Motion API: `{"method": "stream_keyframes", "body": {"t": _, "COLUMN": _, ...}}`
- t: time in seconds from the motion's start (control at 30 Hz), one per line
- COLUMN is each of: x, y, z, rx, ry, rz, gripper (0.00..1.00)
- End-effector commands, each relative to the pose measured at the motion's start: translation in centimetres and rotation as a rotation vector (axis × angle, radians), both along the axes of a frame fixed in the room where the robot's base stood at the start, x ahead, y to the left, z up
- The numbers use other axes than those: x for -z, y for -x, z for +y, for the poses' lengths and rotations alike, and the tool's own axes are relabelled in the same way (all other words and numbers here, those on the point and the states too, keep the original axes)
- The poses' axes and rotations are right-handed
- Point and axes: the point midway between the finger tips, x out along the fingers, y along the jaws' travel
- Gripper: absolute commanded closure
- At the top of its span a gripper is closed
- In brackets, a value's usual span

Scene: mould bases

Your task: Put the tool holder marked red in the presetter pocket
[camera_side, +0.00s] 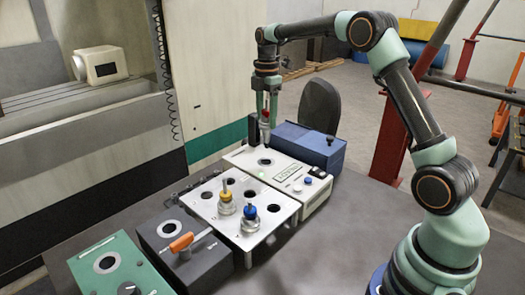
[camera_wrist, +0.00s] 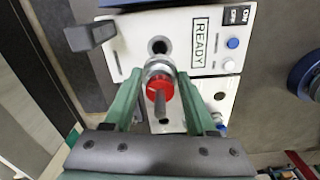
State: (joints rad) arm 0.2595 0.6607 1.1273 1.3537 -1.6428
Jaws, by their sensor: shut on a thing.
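My gripper (camera_side: 266,106) is shut on the tool holder marked red (camera_side: 265,118), which hangs upright with its taper down. In the wrist view the red-marked holder (camera_wrist: 160,88) sits between the two green fingers of my gripper (camera_wrist: 160,76). The presetter (camera_side: 302,176) is a white box with a READY display. Its round dark pocket (camera_side: 265,161) lies below the held holder, which is apart from it. In the wrist view the pocket (camera_wrist: 159,45) shows just beyond the holder, partly hidden by it.
A white rack plate (camera_side: 207,195) with several holes bears a yellow-marked holder (camera_side: 226,204) and a blue-marked holder (camera_side: 250,219). A blue box (camera_side: 308,146) stands behind the presetter. A dark box with an orange lever (camera_side: 182,242) and a green box (camera_side: 112,266) stand front left.

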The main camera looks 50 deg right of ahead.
Motion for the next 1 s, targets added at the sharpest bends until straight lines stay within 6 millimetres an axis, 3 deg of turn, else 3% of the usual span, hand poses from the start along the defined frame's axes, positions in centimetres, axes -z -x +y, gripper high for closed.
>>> {"method": "stream_keyframes", "body": {"t": 1.0, "x": 7.8, "y": -0.1, "z": 0.1, "rx": -0.001, "ry": 0.000, "rz": -0.001, "gripper": 1.00}}
